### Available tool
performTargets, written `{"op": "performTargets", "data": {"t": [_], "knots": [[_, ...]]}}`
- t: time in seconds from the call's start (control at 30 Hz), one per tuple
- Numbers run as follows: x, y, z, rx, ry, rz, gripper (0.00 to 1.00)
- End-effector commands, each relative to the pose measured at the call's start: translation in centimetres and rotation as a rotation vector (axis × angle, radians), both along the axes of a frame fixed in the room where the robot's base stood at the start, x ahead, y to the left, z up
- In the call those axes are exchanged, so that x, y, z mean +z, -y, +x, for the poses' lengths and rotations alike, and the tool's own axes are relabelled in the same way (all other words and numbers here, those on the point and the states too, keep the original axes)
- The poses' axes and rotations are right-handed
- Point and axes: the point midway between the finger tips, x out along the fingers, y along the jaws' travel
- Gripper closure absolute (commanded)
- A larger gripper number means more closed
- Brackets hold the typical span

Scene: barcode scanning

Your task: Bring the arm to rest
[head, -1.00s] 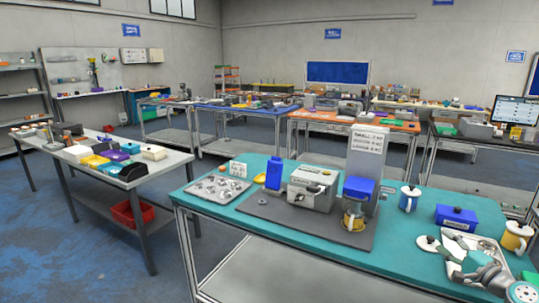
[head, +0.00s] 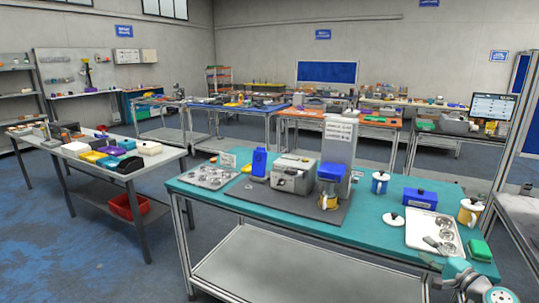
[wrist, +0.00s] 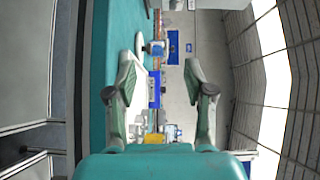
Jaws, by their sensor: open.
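My gripper (wrist: 162,68) is open and empty in the wrist view, its two fingers spread apart with nothing between them. The wrist picture is turned on its side, with the teal tabletop (wrist: 92,50) along the left of the fingers. In the head view part of my arm (head: 470,278) shows at the bottom right, by the front right corner of the teal table (head: 300,235). I cannot make out the fingertips clearly there.
A metal tray (head: 416,240) with parts, a green block (head: 480,249) and a yellow mug (head: 470,211) stand near the arm.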

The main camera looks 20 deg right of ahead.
Motion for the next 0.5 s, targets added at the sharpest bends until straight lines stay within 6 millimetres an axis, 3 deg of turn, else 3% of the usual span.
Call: {"op": "performTargets", "data": {"t": [0.37, 0.5], "knots": [[-7.4, -7.1, 0.9, -0.028, -0.087, -0.043, 0.47], [-11.8, -12.0, 0.6, -0.043, -0.146, -0.085, 0.47]]}}
